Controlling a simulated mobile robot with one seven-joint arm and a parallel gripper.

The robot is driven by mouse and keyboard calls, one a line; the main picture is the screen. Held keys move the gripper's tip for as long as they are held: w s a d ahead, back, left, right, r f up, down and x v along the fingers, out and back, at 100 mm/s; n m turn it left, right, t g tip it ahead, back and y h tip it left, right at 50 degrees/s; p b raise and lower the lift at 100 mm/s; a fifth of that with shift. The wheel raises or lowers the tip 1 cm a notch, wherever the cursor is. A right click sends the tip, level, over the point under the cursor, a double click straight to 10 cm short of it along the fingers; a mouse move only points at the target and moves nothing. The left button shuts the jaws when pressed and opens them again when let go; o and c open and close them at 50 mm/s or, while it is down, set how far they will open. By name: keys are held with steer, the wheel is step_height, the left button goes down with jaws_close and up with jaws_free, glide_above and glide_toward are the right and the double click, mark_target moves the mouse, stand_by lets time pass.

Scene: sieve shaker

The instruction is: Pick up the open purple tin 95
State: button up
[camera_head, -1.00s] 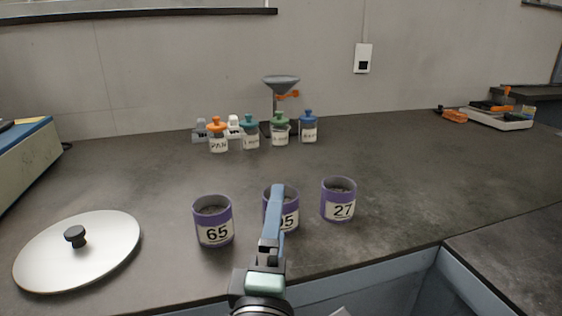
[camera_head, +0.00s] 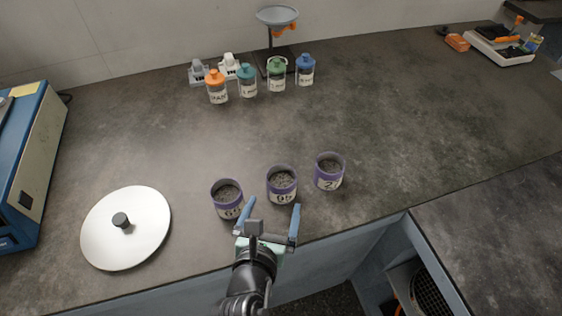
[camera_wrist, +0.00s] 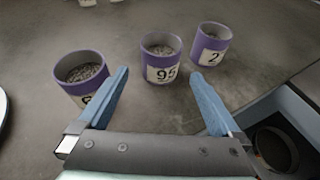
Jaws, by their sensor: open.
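The open purple tin 95 (camera_head: 282,183) stands upright on the dark counter, between two similar tins, and holds grey grains. In the wrist view the tin 95 (camera_wrist: 161,57) is ahead of the fingers, its label facing me. My gripper (camera_head: 271,212) is open and empty, just in front of the tin, at the counter's front edge. Its blue fingers (camera_wrist: 160,88) are spread, and the tin appears beyond and between them, apart from both.
Purple tin 65 (camera_head: 227,198) stands left, close to my left finger. Purple tin 27 (camera_head: 329,171) stands right. A round lid (camera_head: 143,238) lies left. Several capped jars (camera_head: 247,82) and a funnel stand (camera_head: 277,18) are at the back. The counter (camera_head: 390,120) right is clear.

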mark_target(284, 178)
steer(key=shift+w+f, duration=0.1)
steer(key=b+x, duration=0.1)
steer(key=x, duration=0.3)
steer(key=b+x, duration=0.1)
steer(key=x, duration=0.7)
steer(key=shift+w+d+f+b, duration=0.1)
steer(key=shift+f+b, duration=0.3)
steer(key=c, duration=1.3)
